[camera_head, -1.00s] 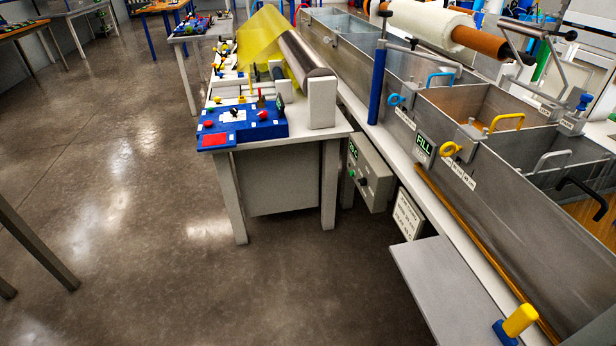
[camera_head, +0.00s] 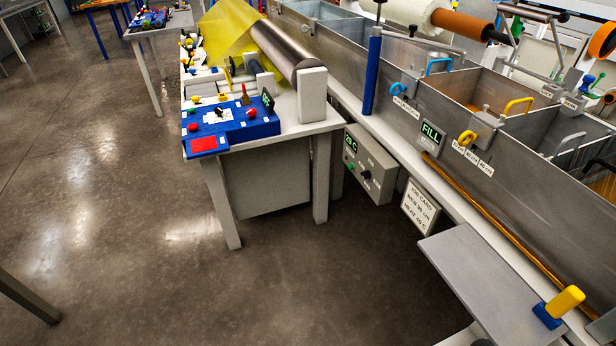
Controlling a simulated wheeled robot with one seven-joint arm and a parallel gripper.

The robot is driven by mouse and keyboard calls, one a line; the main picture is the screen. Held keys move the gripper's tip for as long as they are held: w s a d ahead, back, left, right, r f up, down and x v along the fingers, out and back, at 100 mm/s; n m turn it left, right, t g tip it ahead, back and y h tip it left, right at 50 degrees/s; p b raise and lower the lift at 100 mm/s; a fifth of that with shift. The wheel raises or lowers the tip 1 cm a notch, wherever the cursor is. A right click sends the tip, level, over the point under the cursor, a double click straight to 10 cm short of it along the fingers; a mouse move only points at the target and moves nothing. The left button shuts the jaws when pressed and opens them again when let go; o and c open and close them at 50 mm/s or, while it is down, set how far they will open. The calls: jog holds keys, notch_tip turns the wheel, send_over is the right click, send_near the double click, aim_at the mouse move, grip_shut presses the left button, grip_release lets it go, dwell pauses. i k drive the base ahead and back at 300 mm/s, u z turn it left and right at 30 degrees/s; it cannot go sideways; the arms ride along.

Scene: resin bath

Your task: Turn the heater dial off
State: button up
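A grey control box (camera_head: 368,165) is mounted low on the bath's front side, right of the white table's leg. It has a small dark display (camera_head: 351,143) with green characters that seem to read a temperature. A round black dial (camera_head: 365,174) sits on its face, with a green button or lamp (camera_head: 350,164) to the left. The dial's pointer setting is too small to tell. My gripper is not in view.
A job card (camera_head: 419,207) hangs right of the box. A grey shelf (camera_head: 490,275) with a yellow-and-blue handle (camera_head: 560,306) juts out at lower right. The white table (camera_head: 285,130) with a blue panel (camera_head: 232,128) stands left. Open floor (camera_head: 150,260) lies in front.

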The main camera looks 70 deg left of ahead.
aim_at(367, 175)
jog(key=u, duration=2.15)
jog(key=i, duration=1.05)
jog(key=u, duration=0.05)
